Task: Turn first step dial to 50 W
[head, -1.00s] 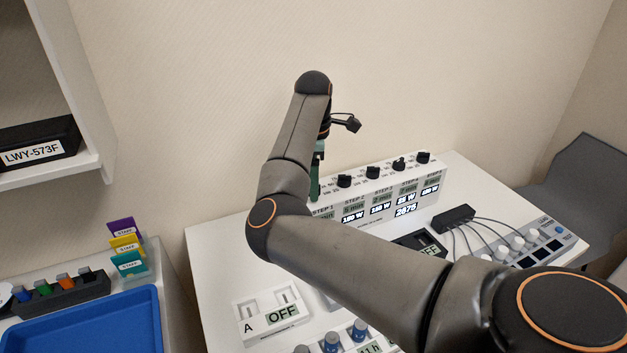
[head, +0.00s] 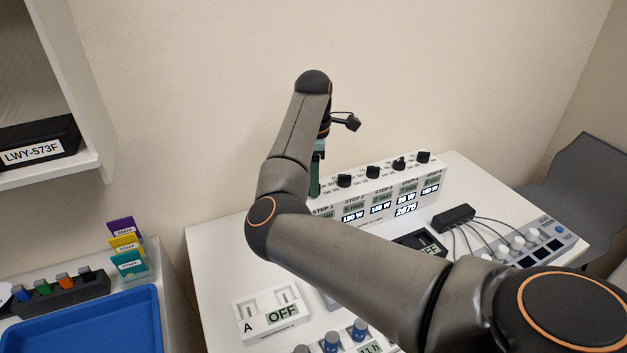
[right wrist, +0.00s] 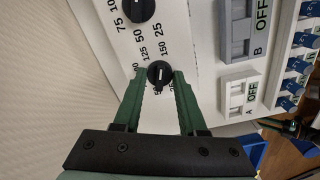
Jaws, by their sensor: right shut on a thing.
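The step unit (head: 385,205) is a long white box with black dials along its top and lit displays on its front. The first step dial (right wrist: 159,73) is a black knob between the green fingertips in the right wrist view. My right gripper (right wrist: 158,78) is shut on it, with one finger on each side. In the head view my right gripper (head: 316,178) reaches down at the unit's left end and hides this dial. My arm covers much of the STEP 1 display, so its watt reading cannot be seen. My left gripper is not in view.
A neighbouring dial (head: 344,181) stands close to the right of the gripper. An OFF switch box A (head: 270,313) and a black cable hub (head: 454,217) are on the white table. A blue tray (head: 90,325) is at lower left. The wall is close behind the unit.

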